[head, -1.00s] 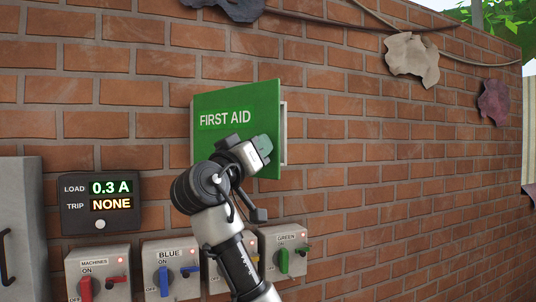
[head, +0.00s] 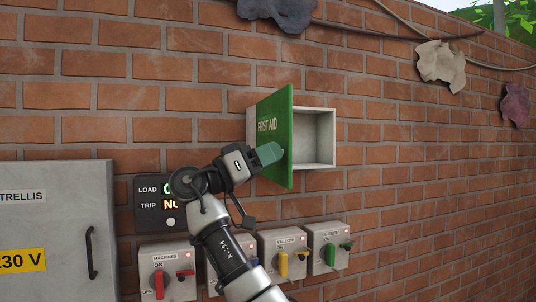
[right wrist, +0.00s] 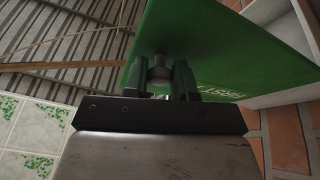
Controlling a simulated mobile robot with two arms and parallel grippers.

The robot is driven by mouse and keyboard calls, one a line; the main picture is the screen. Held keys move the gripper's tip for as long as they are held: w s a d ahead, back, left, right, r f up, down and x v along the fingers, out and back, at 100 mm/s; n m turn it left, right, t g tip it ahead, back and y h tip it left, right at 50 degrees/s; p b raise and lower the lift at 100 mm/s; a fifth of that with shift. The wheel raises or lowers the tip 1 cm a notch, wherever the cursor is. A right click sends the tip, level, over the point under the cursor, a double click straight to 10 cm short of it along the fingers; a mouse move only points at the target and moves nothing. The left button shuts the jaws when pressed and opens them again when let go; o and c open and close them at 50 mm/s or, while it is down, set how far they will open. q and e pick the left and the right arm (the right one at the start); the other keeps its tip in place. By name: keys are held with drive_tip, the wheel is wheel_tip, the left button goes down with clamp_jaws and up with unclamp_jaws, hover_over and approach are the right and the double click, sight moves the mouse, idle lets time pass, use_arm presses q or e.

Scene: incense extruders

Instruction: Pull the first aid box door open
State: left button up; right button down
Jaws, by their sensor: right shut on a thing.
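The first aid box (head: 330,140) is a white cabinet on the brick wall, in the middle of the head view. Its green door (head: 273,150), lettered FIRST AID, is hinged on the left and stands well open. The visible part of the inside looks empty. My right gripper (head: 270,153) is at the door's free edge, shut on a small knob there. In the right wrist view the fingers (right wrist: 165,80) are closed around the round grey knob (right wrist: 159,75) on the green door (right wrist: 225,45). My left gripper is not in view.
Below the box is a row of switch boxes with coloured handles, among them yellow (head: 283,256) and green (head: 328,246). A load display (head: 155,203) is partly behind my arm. A grey cabinet (head: 55,225) stands at the left.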

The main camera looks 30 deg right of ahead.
drive_tip(key=shift+r, duration=0.25)
drive_tip(key=c, duration=1.4)
unclamp_jaws()
drive_tip(key=o, duration=0.5)
drive_tip(key=shift+f, duration=0.15)
drive_tip(key=b+v, duration=0.3)
drive_tip(key=v, duration=0.7)
drive_tip(key=shift+a, duration=0.3)
drive_tip(key=shift+w+f, duration=0.1)
drive_tip(key=shift+f, duration=0.05)
